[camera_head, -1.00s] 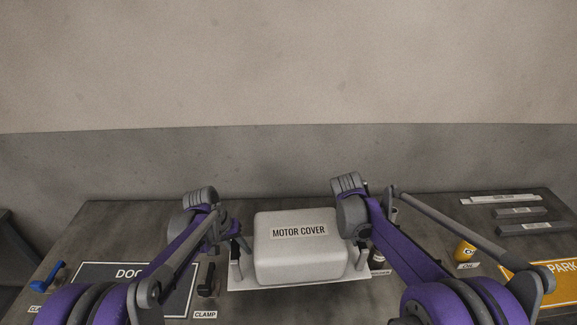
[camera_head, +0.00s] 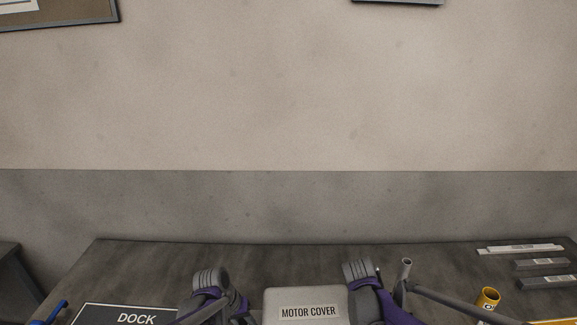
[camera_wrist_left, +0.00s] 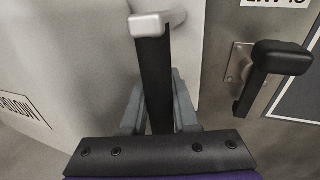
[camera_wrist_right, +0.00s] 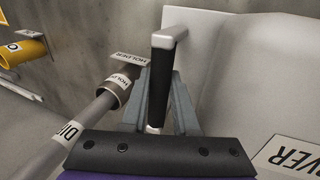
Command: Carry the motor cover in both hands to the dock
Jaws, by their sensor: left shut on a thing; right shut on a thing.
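The pale grey motor cover (camera_head: 306,300), a rounded box with a name label, shows at the bottom middle of the head view between my two grippers. My left gripper (camera_wrist_left: 155,105) is shut on the cover's black upright handle, with the cover's side on the left of the left wrist view. My right gripper (camera_wrist_right: 160,105) is shut on the other handle, with the cover (camera_wrist_right: 245,85) on the right of the right wrist view. The dark dock panel (camera_head: 135,316) lies left of the cover, partly cut off by the lower edge. The cover's base is out of the head view.
A black clamp (camera_wrist_left: 270,65) stands beside the left handle, near the dock. A holder with a grey rod (camera_wrist_right: 105,110) stands close to the right handle.

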